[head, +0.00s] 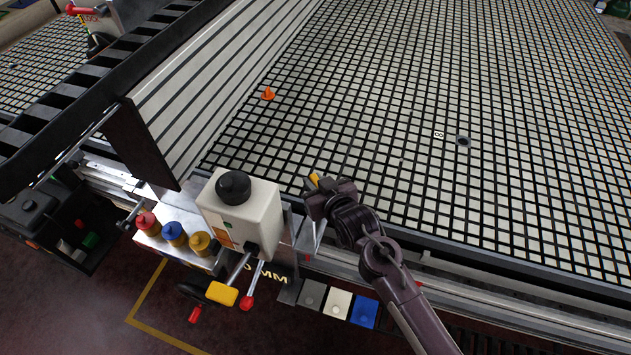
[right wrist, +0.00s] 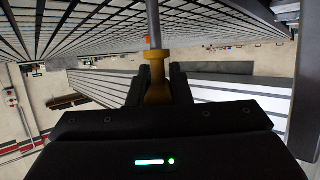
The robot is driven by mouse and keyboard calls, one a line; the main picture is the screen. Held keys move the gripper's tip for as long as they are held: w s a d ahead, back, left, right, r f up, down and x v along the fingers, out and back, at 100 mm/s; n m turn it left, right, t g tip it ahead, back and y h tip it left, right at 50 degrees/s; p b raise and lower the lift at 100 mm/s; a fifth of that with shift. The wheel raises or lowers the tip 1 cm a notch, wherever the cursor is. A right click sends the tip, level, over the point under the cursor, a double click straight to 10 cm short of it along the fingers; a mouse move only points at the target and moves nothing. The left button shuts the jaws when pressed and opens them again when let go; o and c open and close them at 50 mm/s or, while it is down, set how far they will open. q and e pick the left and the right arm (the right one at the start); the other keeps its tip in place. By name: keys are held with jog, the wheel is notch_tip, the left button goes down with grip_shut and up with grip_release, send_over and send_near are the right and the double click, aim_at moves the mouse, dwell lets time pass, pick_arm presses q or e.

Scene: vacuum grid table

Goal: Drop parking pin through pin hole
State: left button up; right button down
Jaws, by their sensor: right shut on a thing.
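My right gripper (head: 312,188) is above the near edge of the grid table, just right of the white control box. It is shut on the parking pin, whose yellow end (head: 313,179) shows between the fingers. In the right wrist view my gripper (right wrist: 158,82) closes on the pin's yellow grip (right wrist: 156,88), and its grey shaft (right wrist: 153,25) extends away from the jaws. A dark round ring (head: 462,141), by a small "8" mark, sits in the grid to the right. I cannot tell whether it is the pin hole. My left gripper is not in view.
The white box (head: 238,208) with a black knob stands at the table edge. Red, blue and yellow knobs (head: 174,233) are on its left. A slatted panel (head: 200,85) rises at left. An orange cone (head: 268,93) stands on the grid (head: 520,120), which is otherwise largely clear.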

jog(key=shift+r+p, duration=0.15)
jog(key=shift+p, duration=0.55)
dwell(1.6)
jog(key=shift+f+b, duration=3.15)
jog(key=shift+f, duration=1.55)
jog(key=c, duration=1.3)
grip_release()
jog(key=shift+s+f, duration=0.1)
jog(key=shift+o, duration=0.2)
jog(key=shift+s+f, duration=0.1)
jog(key=shift+s+d, duration=0.35)
jog(key=shift+s, duration=0.2)
jog(key=r+v, duration=0.1)
jog(key=v, duration=0.5)
jog(key=shift+b, duration=0.45)
